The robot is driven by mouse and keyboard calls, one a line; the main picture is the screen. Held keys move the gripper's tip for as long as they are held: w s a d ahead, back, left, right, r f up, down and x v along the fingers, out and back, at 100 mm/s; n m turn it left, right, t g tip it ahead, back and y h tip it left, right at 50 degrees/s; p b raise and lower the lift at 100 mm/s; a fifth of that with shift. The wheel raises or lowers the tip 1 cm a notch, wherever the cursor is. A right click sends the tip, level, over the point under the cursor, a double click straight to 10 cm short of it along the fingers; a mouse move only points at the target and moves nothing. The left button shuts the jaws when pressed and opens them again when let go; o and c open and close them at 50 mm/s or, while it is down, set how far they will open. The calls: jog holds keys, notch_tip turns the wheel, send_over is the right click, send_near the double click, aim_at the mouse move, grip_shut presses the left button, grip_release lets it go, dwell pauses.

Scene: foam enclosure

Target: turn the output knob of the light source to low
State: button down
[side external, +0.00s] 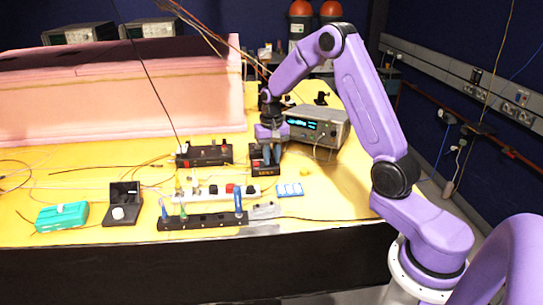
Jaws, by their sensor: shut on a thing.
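A small black box with an orange marking (264,172), which appears to be the light source, stands on the yellow table right of centre. My gripper (267,162) points down at this box from above, its fingers at the box. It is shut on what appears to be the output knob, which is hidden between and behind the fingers. The knob's setting cannot be read at this size.
A grey instrument with a lit display (318,127) stands just behind and right of my gripper. A black box (204,154) is close on the left. A white power strip (215,191) and a black rack with upright tools (203,221) lie in front. Loose cables cross the left side.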

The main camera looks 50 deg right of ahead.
aim_at(271, 160)
jog(key=n, duration=0.5)
dwell(0.6)
jog(key=c, duration=1)
grip_release()
notch_tip(271, 160, up, 18)
jog(key=shift+f, duration=0.25)
